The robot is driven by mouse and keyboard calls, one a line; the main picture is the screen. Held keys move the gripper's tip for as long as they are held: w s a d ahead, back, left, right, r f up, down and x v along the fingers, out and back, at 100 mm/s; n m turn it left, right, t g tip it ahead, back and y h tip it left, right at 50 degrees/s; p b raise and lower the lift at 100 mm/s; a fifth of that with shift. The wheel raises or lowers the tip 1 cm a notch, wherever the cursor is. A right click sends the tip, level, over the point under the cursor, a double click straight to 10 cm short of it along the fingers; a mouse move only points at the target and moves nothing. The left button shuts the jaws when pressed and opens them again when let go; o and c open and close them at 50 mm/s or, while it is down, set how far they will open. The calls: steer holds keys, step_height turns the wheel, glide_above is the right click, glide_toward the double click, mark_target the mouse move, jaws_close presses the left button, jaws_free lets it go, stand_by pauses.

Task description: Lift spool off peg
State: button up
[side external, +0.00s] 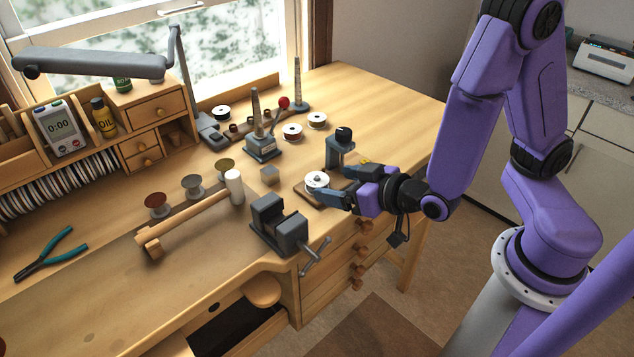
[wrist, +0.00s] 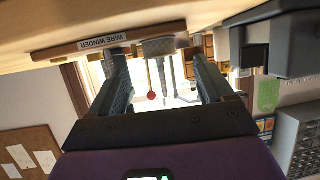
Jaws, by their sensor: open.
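A white spool (side external: 317,179) with a dark centre sits on a small wooden board (side external: 300,192) near the bench's front edge. The peg is hidden by the spool. My gripper (side external: 328,183) comes in level from the right, with its fingers at the spool. In the wrist view, which is upside down, my gripper (wrist: 157,58) is open. The pale spool (wrist: 158,46) lies beyond and between the fingertips, against the board marked WIRE WINDER (wrist: 105,43). I cannot tell whether either finger touches it.
A dark clamp-like block (side external: 340,150) stands just behind the spool, and a grey vise (side external: 278,222) stands front left of it. More spools (side external: 292,132) and an upright post on a grey base (side external: 262,148) stand behind. The bench's back right is clear.

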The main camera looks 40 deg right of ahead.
mark_target(319, 179)
steer(key=x, duration=0.5)
steer(key=c, duration=1.2)
steer(key=shift+r, duration=0.2)
